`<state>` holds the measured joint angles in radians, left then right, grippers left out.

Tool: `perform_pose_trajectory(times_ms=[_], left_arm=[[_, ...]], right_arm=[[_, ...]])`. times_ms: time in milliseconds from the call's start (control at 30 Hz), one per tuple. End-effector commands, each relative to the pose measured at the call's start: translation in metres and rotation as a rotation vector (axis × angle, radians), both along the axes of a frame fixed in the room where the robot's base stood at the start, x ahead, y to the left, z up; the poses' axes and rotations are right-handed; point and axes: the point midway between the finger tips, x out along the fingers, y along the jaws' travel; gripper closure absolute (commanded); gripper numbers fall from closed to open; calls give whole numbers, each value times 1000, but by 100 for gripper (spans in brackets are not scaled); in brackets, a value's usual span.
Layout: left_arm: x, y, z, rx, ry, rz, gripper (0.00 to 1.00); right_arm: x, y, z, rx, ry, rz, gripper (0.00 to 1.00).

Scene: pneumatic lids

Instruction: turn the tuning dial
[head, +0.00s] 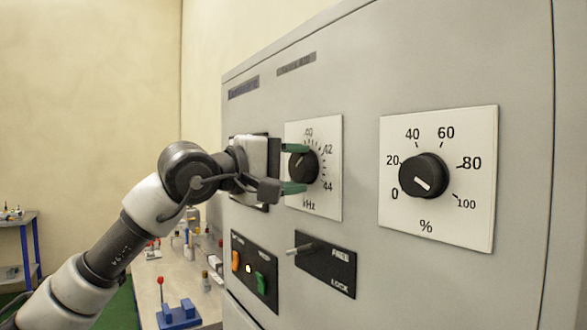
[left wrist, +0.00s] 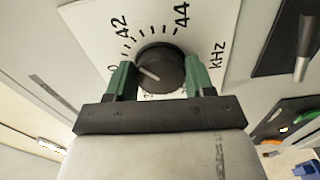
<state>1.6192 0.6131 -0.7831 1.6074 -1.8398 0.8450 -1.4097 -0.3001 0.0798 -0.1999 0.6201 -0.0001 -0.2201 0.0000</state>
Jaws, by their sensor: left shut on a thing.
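The tuning dial (head: 302,167) is a round black knob on a white plate (head: 330,205) marked 40, 42, 44 and kHz. It also shows in the left wrist view (left wrist: 161,67), where its white pointer line lies on the knob's left side, towards the lower-numbered end of the scale. My left gripper (head: 304,168) has its two green fingers on opposite sides of the knob and is shut on it. The fingers also show in the left wrist view (left wrist: 158,76). My right gripper is in neither view.
A larger percent dial (head: 423,176) is to the right on the grey cabinet (head: 400,60). Below are a toggle lever (head: 300,249) on a black plate and a panel (head: 254,268) with coloured switches. A bench (head: 205,300) with small items stands left.

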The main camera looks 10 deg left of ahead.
Motion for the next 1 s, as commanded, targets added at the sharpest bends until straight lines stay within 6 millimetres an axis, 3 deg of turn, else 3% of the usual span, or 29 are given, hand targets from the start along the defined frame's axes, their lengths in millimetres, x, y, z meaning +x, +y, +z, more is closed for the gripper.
perform_pose_trajectory(times_ms=[300,333,500,800,1000], left_arm=[[0,-1,-1,1,1,-1,70],[0,-1,-1,1,1,-1,44],[0,0,-1,1,1,-1,21],[-2,2,-1,1,1,0,21],[-23,23,-4,1,-2,3,21]], right_arm=[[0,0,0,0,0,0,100],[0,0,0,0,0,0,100],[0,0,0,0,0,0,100],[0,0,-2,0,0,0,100],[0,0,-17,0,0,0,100]])
